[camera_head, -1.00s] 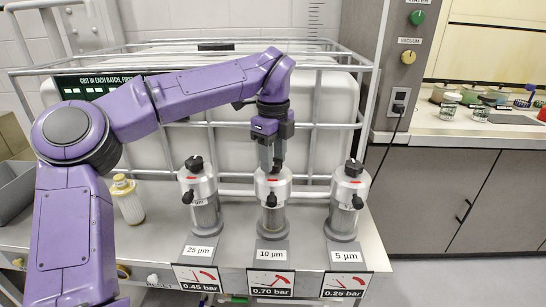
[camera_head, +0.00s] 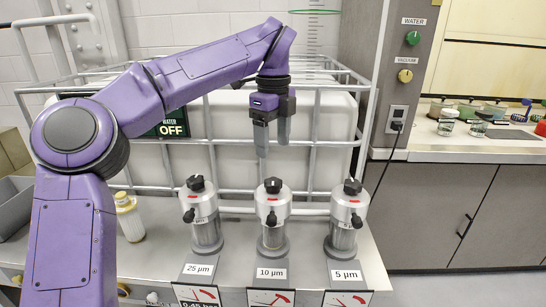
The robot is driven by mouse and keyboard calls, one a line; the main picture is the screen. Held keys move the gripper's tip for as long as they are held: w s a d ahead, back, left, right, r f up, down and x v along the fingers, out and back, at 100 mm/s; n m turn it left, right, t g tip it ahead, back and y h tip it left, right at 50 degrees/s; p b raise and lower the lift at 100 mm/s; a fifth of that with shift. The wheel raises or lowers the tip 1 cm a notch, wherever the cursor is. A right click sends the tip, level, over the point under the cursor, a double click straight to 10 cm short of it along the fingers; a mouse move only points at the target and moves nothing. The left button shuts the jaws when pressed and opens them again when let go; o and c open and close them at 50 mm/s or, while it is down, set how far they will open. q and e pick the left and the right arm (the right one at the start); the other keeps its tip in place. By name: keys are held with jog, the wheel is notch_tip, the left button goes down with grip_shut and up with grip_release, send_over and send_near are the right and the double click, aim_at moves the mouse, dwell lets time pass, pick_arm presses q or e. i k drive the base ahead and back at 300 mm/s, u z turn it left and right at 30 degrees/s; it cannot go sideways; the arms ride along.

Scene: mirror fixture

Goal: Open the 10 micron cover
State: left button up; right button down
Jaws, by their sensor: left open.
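The 10 micron filter housing (camera_head: 273,238) stands upright in the middle of a row of three, behind its "10 µm" label. Its silver cover (camera_head: 285,204) sits on top, with a black knob (camera_head: 272,185) above and a black handle on the front. My left gripper (camera_head: 272,148) points down above the knob, with a visible gap below its fingertips. Its two grey fingers are apart and nothing is between them. My right gripper is not in view.
The 25 µm housing (camera_head: 205,232) stands to the left and the 5 µm housing (camera_head: 343,238) to the right. A white tank in a metal cage (camera_head: 312,158) is close behind. A yellow-capped bottle (camera_head: 130,219) stands at the left. Gauge cards line the bench front.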

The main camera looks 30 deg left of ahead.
aim_at(272, 208)
jog(key=k, duration=1)
